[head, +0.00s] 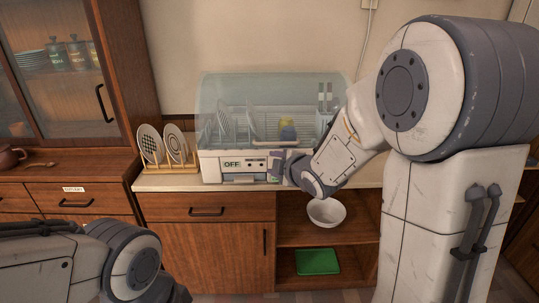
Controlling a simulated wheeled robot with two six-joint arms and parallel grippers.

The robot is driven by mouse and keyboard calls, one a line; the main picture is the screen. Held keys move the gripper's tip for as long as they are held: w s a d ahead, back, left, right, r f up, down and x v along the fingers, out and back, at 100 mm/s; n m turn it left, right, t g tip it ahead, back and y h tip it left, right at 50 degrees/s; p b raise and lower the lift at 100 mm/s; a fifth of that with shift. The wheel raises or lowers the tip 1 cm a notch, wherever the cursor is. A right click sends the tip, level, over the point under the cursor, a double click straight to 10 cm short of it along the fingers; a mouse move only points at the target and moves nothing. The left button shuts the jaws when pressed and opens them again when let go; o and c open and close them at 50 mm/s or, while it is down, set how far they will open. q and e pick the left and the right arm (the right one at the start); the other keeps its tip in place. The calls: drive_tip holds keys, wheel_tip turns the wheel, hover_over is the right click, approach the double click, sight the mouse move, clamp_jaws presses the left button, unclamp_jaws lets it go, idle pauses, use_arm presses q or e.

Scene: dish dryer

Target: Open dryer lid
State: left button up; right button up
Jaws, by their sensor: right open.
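The dish dryer (209,165) stands on the counter in the middle, with a white base marked OFF. Its clear curved lid (275,90) is down over the rack. Plates stand inside at the left, with yellow and blue items near the middle. My right gripper (277,166) is open at the front of the dryer base, below the lid's front edge; I cannot tell whether it touches. My right arm hides the dryer's right front. My left arm shows at the lower left, but its gripper is not in view.
A wooden rack (170,164) with two plates stands left of the dryer. A white bowl (326,212) and a green item (317,261) sit on open shelves below. A glass-doored cabinet (105,70) is at the left, with a brown pot (10,157) on its ledge.

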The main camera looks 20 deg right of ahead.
sight(278, 144)
drive_tip(key=w+d+n+t+b, duration=0.1)
drive_tip(key=w+d+n+t, duration=0.15)
drive_tip(key=d, duration=0.35)
drive_tip(key=shift+n, duration=0.25)
drive_tip(key=x, duration=0.6)
drive_tip(key=p+x, duration=0.1)
drive_tip(key=x, duration=0.2)
drive_tip(key=shift+w+a+r, duration=0.1)
drive_tip(key=shift+w+r, duration=0.25)
drive_tip(key=shift+w, duration=0.05)
clamp_jaws()
idle(0.5)
